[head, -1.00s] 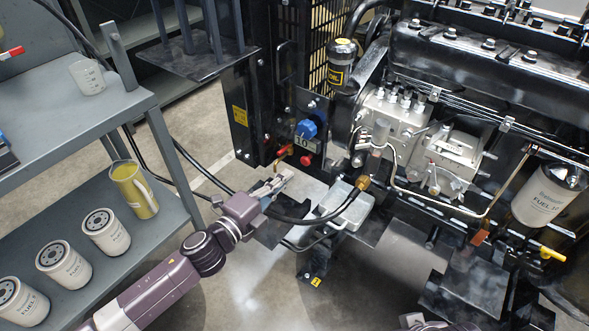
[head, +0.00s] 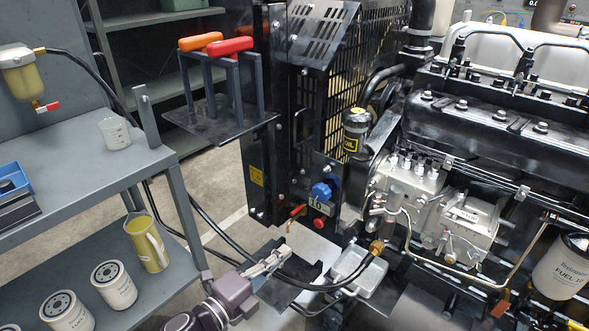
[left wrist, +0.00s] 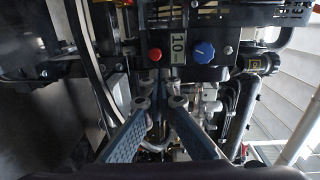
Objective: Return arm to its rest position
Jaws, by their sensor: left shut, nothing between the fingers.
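My left gripper (head: 284,249) is in the lower middle of the head view, its arm coming in from the bottom. It is shut and empty, in front of and below the engine's control panel. In the left wrist view its two blue-grey fingers (left wrist: 159,100) point toward the panel, which carries a red button (left wrist: 155,54), a "10" label (left wrist: 178,50) and a blue knob (left wrist: 204,51). A small red-handled valve (head: 298,211) is just above the gripper in the head view. I cannot tell whether the fingers touch anything. My right gripper is not in view.
The diesel engine (head: 480,120) fills the right side. A black hose (head: 310,284) and a grey tray (head: 357,272) are close to the gripper. A grey shelf unit (head: 90,165) on the left holds a beaker (head: 115,133), yellow jug (head: 147,243) and several fuel filters (head: 114,286).

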